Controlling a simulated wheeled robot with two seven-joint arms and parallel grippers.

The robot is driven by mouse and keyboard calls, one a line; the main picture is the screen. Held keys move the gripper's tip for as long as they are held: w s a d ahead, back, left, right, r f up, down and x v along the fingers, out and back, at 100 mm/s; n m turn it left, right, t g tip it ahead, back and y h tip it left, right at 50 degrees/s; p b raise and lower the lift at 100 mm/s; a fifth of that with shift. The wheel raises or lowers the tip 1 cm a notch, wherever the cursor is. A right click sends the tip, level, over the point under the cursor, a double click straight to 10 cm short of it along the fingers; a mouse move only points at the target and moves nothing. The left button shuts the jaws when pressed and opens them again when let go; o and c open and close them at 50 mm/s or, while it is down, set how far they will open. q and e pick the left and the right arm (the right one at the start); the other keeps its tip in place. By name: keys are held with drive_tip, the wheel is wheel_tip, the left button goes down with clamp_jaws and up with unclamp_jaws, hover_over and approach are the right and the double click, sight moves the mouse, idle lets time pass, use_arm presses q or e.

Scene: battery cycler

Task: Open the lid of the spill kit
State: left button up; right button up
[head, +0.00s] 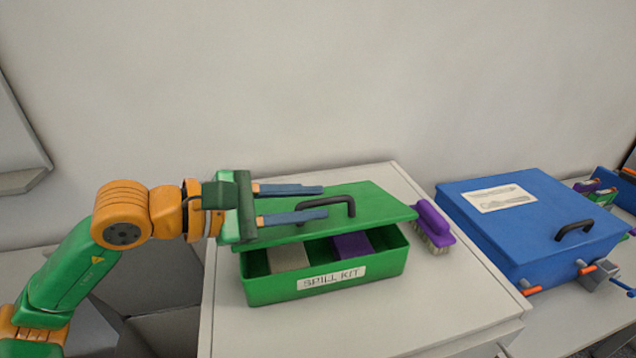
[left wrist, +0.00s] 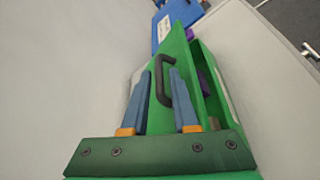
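The spill kit is a green box (head: 262,291) with a "SPILL KIT" label on its front, standing on a light cabinet top. Its green lid (head: 375,204) is partly raised at the front, with a gap that shows the inside. A black handle (head: 340,199) is on the lid; it also shows in the left wrist view (left wrist: 169,63). My left gripper (head: 324,201) is over the lid from the left. Its two blue fingers are apart, with the handle between their tips in the left wrist view (left wrist: 166,68). Contact with the handle cannot be told. My right gripper is out of view.
Inside the box are a beige item (head: 288,257) and a purple item (head: 352,245). A purple brush (head: 432,224) stands right of the box. A blue case (head: 540,225) with a black handle is farther right. The cabinet top (head: 400,312) in front is clear.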

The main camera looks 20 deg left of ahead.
use_arm(q)
drive_tip(key=shift+w+d+f+p, duration=0.1)
drive_tip(key=shift+w+d+p, duration=0.3)
drive_tip(key=shift+w, duration=0.25)
drive_tip(key=shift+w+f, duration=0.15)
drive_tip(key=shift+f, duration=0.15)
drive_tip(key=shift+d, duration=0.1)
clamp_jaws()
idle(0.7)
